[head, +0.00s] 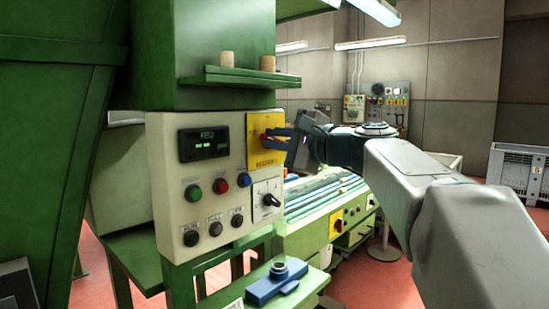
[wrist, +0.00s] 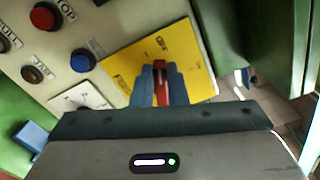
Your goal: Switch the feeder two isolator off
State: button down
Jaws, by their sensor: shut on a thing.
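A yellow isolator plate (head: 257,157) with a red rotary handle (head: 264,137) is at the upper right of the cream control panel (head: 165,215). Its lower label is too small to read surely. In the wrist view the yellow plate (wrist: 192,62) fills the middle, with lettering that looks like OFF above the handle. My gripper (head: 272,138) reaches in from the right, and its blue fingers (wrist: 160,85) are shut on the red handle (wrist: 161,72), one on each side. The fingers hide part of the handle, and its exact switch position is hard to tell.
The panel also carries a dark display (head: 204,144), several push buttons and a black rotary switch (head: 271,200). A green shelf (head: 240,81) with two corks is above. A second yellow isolator (head: 336,223) is on the machine behind. A blue clamp-like object (head: 276,284) lies below.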

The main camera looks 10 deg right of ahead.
jog(key=n+b, duration=0.2)
jog(key=f+n+b, duration=0.1)
jog(key=n+b, duration=0.1)
jog(key=shift+b, duration=0.3)
dwell(0.5)
jog(key=c, duration=1.4)
grip_release()
jog(key=shift+c, duration=0.2)
jog(key=shift+s, duration=0.1)
jog(key=v, duration=1.3)
jog(key=shift+s+d, duration=0.2)
jog(key=shift+s, duration=0.05)
